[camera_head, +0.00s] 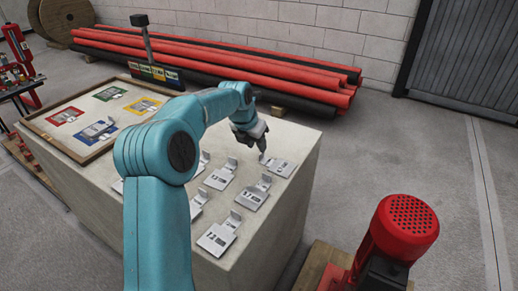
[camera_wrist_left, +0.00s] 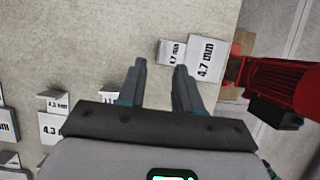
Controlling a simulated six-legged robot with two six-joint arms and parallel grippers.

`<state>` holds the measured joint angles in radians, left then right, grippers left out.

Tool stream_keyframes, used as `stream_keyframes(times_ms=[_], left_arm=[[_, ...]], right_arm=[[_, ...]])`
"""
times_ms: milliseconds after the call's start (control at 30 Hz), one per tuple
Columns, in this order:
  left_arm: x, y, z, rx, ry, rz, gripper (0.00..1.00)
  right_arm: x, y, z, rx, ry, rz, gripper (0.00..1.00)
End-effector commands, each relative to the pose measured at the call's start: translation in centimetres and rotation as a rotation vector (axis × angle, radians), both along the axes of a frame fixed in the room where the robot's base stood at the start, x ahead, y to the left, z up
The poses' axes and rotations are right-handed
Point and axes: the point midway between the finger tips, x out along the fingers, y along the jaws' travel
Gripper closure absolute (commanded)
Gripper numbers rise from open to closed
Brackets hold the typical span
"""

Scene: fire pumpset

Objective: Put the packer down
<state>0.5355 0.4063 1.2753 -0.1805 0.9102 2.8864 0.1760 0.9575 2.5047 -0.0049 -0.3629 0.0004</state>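Several light grey metal packers, flat labelled plates with raised tabs, lie on the pale block top. One packer (camera_head: 281,167) lies right beside my left gripper (camera_head: 262,152). In the left wrist view a packer marked 4.7 mm (camera_wrist_left: 205,60) lies just beyond the right fingertip. The fingers of my left gripper (camera_wrist_left: 160,66) are apart, with only bare block surface between them. Another packer (camera_head: 96,131) sits on the blue patch of the wooden-framed board. Which packer the task means cannot be told. My right gripper is not in view.
The framed board (camera_head: 40,138) has red, green, yellow and blue patches. A red motor (camera_head: 404,226) stands right of the block (camera_head: 283,228). Red and black pipes (camera_head: 220,60) lie behind.

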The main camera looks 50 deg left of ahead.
Motion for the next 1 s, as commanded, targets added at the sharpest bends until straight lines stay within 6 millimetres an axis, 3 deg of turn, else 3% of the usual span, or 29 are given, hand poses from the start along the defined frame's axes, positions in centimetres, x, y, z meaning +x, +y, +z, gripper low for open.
stream_keyframes(times_ms=[100,333,1000], left_arm=[[-1.0,-0.2,2.9,0.001,-0.003,0.0,0.66],[-2.3,-0.5,5.8,-0.001,0.0,0.0,0.66],[-2.6,-0.5,6.2,0.0,0.001,0.0,0.66]], right_arm=[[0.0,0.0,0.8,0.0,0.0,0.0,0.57],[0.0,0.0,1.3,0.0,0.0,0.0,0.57],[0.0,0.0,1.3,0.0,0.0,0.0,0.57]])
